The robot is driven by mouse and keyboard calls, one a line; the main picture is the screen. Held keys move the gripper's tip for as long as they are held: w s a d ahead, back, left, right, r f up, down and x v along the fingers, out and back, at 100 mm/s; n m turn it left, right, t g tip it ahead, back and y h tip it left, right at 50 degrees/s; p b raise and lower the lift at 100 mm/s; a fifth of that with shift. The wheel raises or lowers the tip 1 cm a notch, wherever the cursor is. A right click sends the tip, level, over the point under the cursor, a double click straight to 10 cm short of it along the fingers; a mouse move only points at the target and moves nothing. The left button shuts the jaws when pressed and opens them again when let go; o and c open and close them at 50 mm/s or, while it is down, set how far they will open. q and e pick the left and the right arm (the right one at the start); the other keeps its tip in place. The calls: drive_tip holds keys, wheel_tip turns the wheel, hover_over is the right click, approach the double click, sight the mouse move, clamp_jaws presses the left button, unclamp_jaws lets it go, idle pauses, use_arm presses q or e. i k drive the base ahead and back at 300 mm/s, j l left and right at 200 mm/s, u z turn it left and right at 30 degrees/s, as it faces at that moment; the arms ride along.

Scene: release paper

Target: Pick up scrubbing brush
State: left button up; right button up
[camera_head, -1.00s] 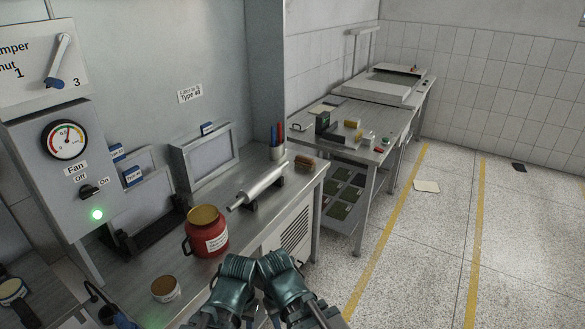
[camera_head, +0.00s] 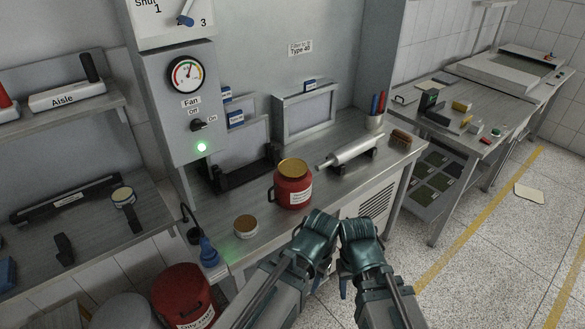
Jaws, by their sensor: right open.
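A small brown brush (camera_head: 401,138) with a wooden-looking back lies at the far right end of the metal bench (camera_head: 270,244), next to a pen cup. I take it for the scrubbing brush. My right gripper (camera_head: 358,238) is at the lower middle of the view, in front of the bench and well short of the brush. It is open and holds nothing that I can see. My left gripper (camera_head: 316,232) is close beside it on the left. Its fingers are hidden, so I cannot tell its state.
A red jar (camera_head: 293,186), a metal roller (camera_head: 350,150) and a round tin (camera_head: 246,226) stand on the bench. A pen cup (camera_head: 374,122) stands left of the brush. A red bin (camera_head: 184,297) is at lower left. Open floor (camera_head: 480,270) lies to the right.

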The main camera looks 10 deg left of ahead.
sight(405, 140)
drive_tip(key=i+l+u, duration=0.1)
drive_tip(key=i+l, duration=0.5)
drive_tip(key=i+l+u, duration=0.1)
drive_tip(key=i+l, duration=0.55)
drive_tip(key=i+l+u, duration=0.15)
drive_tip(key=i+l, duration=0.5)
drive_tip(key=i+l+u, duration=0.1)
drive_tip(key=i+l, duration=0.5)
drive_tip(key=l, duration=0.2)
